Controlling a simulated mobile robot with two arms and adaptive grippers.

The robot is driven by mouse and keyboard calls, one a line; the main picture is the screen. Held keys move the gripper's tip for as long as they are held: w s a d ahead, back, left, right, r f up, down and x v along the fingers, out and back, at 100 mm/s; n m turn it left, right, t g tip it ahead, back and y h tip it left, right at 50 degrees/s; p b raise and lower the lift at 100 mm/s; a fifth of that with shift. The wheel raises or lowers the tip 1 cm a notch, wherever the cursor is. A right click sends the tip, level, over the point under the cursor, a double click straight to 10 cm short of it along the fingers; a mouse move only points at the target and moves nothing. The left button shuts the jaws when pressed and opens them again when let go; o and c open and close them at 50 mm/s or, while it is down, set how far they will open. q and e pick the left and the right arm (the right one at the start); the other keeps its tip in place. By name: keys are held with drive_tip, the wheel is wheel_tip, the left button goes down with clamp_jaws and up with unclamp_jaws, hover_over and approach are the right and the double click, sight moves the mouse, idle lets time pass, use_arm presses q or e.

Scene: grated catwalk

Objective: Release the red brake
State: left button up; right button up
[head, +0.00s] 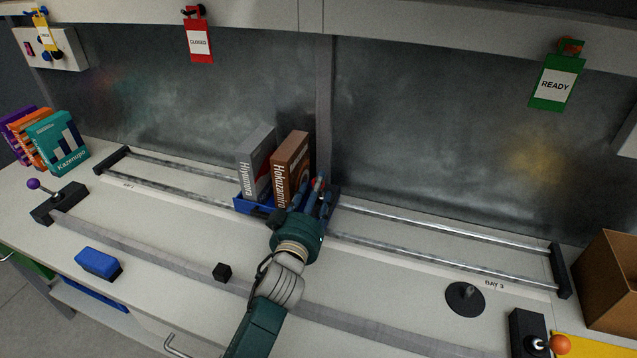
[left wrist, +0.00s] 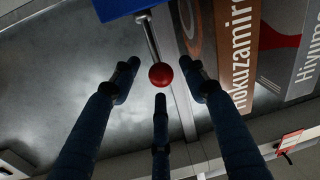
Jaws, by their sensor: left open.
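The red brake knob (left wrist: 161,75) is a ball on a metal rod (left wrist: 149,40) that comes out of the blue carriage (left wrist: 128,5) in the left wrist view. In the head view the blue carriage (head: 243,206) sits on the two rails, and the knob is mostly hidden by my fingers. My left gripper (head: 318,193) is at the carriage's right end. Its three fingers (left wrist: 160,84) are spread open around the red ball, with visible gaps on both sides. Whether any finger touches it I cannot tell. My right gripper is out of view.
A grey box (head: 257,158) and a brown box (head: 291,165) stand in the carriage, close to my gripper. The rails (head: 440,235) are clear to the right. An orange-knobbed lever (head: 558,344) is at front right.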

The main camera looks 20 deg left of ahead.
use_arm(q)
drive_tip(key=shift+w, duration=1.2)
drive_tip(key=shift+w+a, duration=0.1)
drive_tip(key=shift+w, duration=0.2)
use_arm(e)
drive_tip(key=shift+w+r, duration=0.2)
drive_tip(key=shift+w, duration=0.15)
use_arm(q)
drive_tip(key=shift+s, duration=0.1)
